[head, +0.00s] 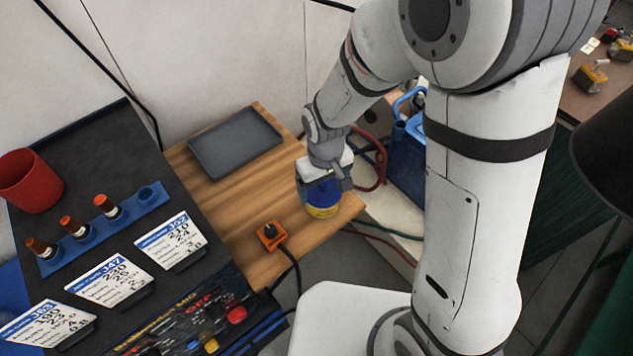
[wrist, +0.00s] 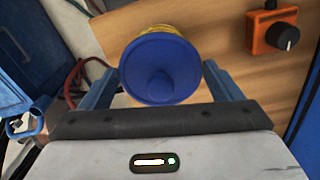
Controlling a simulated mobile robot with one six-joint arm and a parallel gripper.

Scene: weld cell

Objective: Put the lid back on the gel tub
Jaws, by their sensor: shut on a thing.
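The gel tub (head: 322,211), with a yellow band, stands at the right end of the wooden bench top. The blue lid (wrist: 160,68), round with a central knob, is over the tub; the tub's yellow rim part (wrist: 152,30) shows just behind it in the wrist view. My gripper (head: 325,181) is directly above the tub, pointing down. In the wrist view its two blue fingers stand on either side of the lid, and it is shut on the lid. I cannot tell whether the lid sits fully down on the tub, as the seam is hidden.
A grey tray (head: 235,142) lies at the back of the wooden bench (head: 215,205). An orange knob box (head: 271,236) with a cable is left of the tub.

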